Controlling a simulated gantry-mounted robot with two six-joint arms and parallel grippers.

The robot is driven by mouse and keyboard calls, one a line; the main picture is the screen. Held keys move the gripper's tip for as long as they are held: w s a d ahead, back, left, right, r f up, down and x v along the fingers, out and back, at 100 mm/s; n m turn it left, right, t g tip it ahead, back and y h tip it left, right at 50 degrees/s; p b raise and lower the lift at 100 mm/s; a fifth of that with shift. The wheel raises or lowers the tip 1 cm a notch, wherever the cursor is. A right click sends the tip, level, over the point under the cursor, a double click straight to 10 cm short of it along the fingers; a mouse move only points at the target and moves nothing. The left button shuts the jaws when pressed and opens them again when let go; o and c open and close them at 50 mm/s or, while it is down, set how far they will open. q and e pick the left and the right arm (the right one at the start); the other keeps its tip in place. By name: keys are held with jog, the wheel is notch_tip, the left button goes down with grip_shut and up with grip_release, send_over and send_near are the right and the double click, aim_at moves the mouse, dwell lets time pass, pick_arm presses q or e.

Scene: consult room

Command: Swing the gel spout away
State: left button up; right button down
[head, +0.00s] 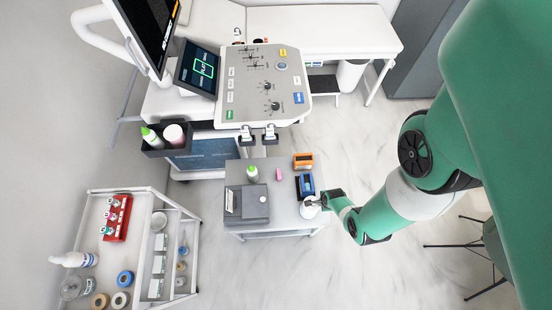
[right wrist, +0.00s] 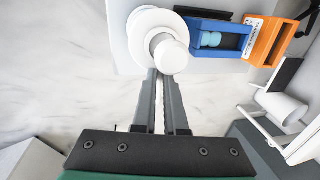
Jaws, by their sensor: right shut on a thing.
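A white gel bottle (head: 309,210) stands at the front right corner of the small grey cart. My right gripper (head: 322,203) reaches it from the right. In the right wrist view, the bottle's white round top (right wrist: 168,54) lies at the tips of my right gripper (right wrist: 160,74). The fingers are close together and shut on the gel spout, which is mostly hidden between the fingertips and under the white top. I cannot tell the spout's exact direction. My left gripper is not in view.
A blue holder (head: 305,184) and an orange holder (head: 303,160) stand behind the bottle on the grey cart (head: 285,217). A grey boxy device (head: 246,204) and a green-capped bottle (head: 252,173) are to the left. The ultrasound console (head: 262,90) is behind. Floor is clear at front right.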

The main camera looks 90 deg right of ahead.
jog(key=c, duration=1)
grip_release()
jog(key=shift+o, duration=0.2)
jog(key=shift+r, duration=0.1)
notch_tip(320, 180, up, 11)
jog(key=a+p, duration=0.2)
jog(key=p, duration=0.4)
jog(key=shift+s+a, duration=0.15)
jog(key=shift+r, duration=0.1)
